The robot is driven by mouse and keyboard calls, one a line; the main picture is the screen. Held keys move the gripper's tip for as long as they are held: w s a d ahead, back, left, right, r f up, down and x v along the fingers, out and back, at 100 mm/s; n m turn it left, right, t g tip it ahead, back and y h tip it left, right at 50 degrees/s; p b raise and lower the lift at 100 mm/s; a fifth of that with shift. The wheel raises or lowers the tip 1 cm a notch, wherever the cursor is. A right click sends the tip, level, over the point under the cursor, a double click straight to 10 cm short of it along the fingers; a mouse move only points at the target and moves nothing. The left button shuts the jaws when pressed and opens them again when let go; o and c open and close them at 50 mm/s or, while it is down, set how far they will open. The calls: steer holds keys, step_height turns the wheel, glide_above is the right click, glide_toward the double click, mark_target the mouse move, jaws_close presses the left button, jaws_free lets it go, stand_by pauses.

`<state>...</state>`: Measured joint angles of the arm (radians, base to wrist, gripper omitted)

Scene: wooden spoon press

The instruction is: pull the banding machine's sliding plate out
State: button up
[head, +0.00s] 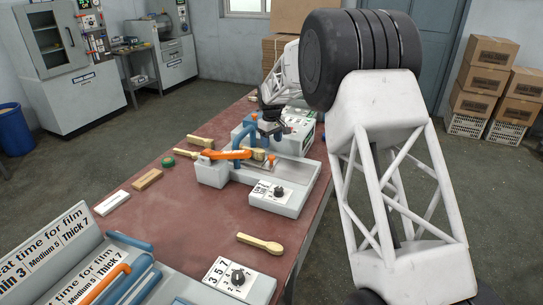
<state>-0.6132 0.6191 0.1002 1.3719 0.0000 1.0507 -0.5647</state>
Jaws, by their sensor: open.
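A pale grey bench machine (291,207) with a dial panel stands mid-table, with an orange lever (222,155) and blue posts at its left. I take it for the banding machine, but cannot tell for sure. A flat pale plate (292,171) lies along its top; whether this is the sliding plate, and how far out it is, I cannot tell. My gripper (269,133) is open, just above and behind this machine, over its back edge. Its fingertips are small and dark here, and I cannot see them touching anything.
A second machine (303,133) stands close behind. Wooden spoons lie on the red table (190,235), one (260,243) in front, others at left. A wooden block (147,179), a white block (112,203) and a green roll (168,163) lie left. A labelled sealer (70,262) fills the near left.

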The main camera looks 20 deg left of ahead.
mark_target(272, 156)
steer(key=shift+f, duration=3.6)
steer(key=shift+d, duration=0.1)
jaws_close()
